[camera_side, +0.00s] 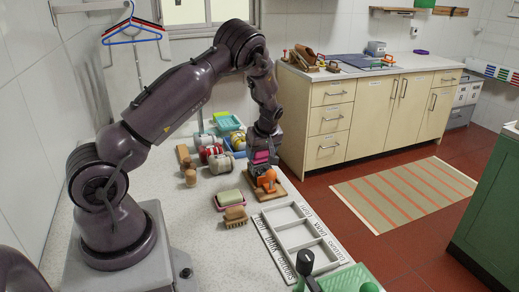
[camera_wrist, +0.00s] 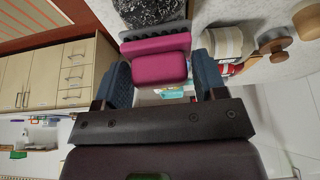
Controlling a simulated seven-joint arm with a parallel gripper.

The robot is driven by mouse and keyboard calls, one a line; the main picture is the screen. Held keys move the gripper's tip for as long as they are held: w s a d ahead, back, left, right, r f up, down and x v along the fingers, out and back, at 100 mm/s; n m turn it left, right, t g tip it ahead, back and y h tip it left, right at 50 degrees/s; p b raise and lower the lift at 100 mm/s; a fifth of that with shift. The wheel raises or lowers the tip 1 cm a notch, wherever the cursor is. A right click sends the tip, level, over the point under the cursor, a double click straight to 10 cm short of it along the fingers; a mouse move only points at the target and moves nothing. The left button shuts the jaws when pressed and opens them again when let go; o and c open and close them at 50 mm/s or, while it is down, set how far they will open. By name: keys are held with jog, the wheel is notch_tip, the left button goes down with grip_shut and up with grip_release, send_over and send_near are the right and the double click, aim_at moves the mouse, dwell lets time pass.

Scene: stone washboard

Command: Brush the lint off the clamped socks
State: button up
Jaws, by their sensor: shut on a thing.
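My gripper (camera_side: 264,144) hangs over the far right part of the worktop, pointing down. It is shut on a pink-handled brush (camera_side: 262,157), which also shows between the blue finger pads in the wrist view (camera_wrist: 160,66). The brush's dark grey toothed or bristled edge (camera_wrist: 155,33) faces a black-and-white speckled, fuzzy piece, likely the sock (camera_wrist: 155,9), partly cut off by the picture edge. I cannot tell whether they touch. In the side view an orange clamp (camera_side: 267,181) stands on a wooden board (camera_side: 280,187) just below my gripper; the socks are not distinguishable there.
A soap bar in a pink dish (camera_side: 229,198) and a wooden brush (camera_side: 235,217) lie left of the board. Rolled items (camera_side: 219,162) and wooden knobs (camera_side: 190,177) stand beside my arm.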

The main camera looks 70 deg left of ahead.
aim_at(263, 161)
jog(key=shift+d, duration=1.5)
jog(key=shift+a, duration=2.65)
notch_tip(263, 161, up, 8)
jog(key=shift+d, duration=0.1)
